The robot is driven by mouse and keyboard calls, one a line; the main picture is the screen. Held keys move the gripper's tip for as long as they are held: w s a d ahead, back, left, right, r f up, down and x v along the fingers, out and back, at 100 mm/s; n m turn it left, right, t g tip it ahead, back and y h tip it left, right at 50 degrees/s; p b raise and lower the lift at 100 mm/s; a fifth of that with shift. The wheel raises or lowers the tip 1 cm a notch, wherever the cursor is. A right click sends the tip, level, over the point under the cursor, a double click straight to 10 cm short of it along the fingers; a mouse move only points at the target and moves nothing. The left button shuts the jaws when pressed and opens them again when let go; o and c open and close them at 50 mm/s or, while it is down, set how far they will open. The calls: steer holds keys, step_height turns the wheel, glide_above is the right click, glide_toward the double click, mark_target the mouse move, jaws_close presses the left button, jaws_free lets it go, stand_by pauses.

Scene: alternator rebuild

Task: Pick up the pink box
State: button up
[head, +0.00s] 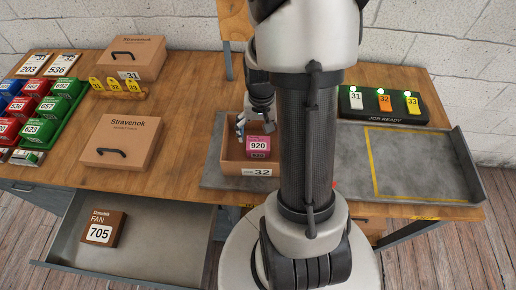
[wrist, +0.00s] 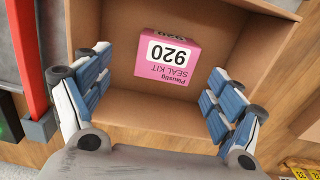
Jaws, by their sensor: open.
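The pink box (head: 258,146), labelled 920 and "Seal Kit", sits inside an open cardboard box (head: 236,163) tagged 32. In the wrist view the pink box (wrist: 168,55) lies toward the far side of the cardboard box (wrist: 130,117), label face up toward the camera. My gripper (head: 256,122) is over the cardboard box. In the wrist view my gripper (wrist: 152,108) is open, with one blue-padded finger to each side and the pink box ahead between them. The fingers do not touch the pink box. My arm hides part of the cardboard box's right side in the head view.
Closed Stravenok boxes (head: 122,141) stand left on the workbench (head: 190,100). An open drawer (head: 160,240) below holds a brown fan box (head: 103,228). Coloured numbered boxes (head: 45,110) crowd the far left. A job-ready rack (head: 382,106) and an empty grey tray (head: 420,165) lie right.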

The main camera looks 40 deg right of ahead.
mark_target(258, 143)
steer(key=f, duration=0.1)
steer(key=f+b, duration=0.1)
steer(key=f, duration=0.1)
steer(key=f+b, duration=0.1)
steer(key=f, duration=0.1)
steer(key=shift+w+a+f, duration=0.2)
steer(key=shift+a+f, duration=0.05)
steer(key=shift+a, duration=0.1)
steer(key=shift+r, duration=0.1)
steer(key=shift+c, duration=0.3)
steer(key=c, duration=1.1)
